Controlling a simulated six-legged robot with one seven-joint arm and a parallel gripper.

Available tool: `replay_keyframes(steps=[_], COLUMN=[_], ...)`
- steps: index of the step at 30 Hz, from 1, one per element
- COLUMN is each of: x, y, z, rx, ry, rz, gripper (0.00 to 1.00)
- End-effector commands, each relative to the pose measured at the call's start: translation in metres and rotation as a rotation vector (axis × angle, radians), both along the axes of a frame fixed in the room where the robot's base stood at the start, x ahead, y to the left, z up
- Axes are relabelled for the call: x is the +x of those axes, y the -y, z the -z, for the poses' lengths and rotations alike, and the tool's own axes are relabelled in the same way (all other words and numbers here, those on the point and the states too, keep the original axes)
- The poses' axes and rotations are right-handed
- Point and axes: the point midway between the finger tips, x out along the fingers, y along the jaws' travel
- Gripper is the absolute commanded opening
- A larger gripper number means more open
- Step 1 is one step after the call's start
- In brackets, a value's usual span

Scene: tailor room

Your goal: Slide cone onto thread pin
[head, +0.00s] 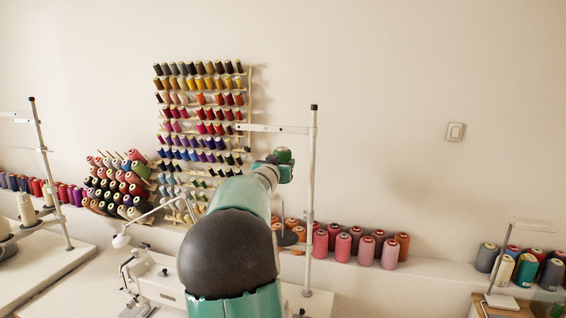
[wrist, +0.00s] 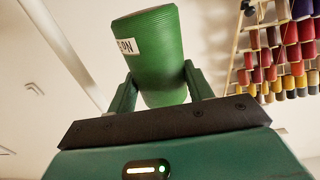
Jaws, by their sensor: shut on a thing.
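My gripper (wrist: 155,92) is shut on a green thread cone (wrist: 152,45) with a white label. The cone sits between the two fingers in the wrist view, wide end away from the palm. In the head view the cone (head: 283,155) shows at the end of my outstretched arm, raised in front of the wall, and my gripper (head: 280,171) is partly hidden by the arm. A thread stand (head: 311,200) with a tall white pole is just right of the arm. A dark round disc (head: 287,239) is low beside the pole; a pin on it cannot be made out clearly.
A wall rack of small spools (head: 200,115) is behind and left of my gripper. Pink cones (head: 341,247) line the ledge at right. A white sewing machine (head: 137,275) is at lower left. The stand's crossbar (head: 275,128) runs above the held cone.

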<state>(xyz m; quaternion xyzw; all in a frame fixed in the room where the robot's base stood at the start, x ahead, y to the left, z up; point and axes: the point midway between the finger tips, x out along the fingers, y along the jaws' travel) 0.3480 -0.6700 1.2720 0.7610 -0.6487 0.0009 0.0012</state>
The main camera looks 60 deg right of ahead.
Motion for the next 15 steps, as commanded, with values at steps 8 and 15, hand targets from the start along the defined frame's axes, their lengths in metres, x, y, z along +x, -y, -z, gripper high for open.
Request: replay_keyframes(steps=[8,15], x=[-0.001,-0.001], y=[-0.005,-0.005], z=[0.003,0.013], rx=[0.0,0.001], ry=[0.002,0.0], rz=[0.001,0.002], gripper=[0.24,0.24])
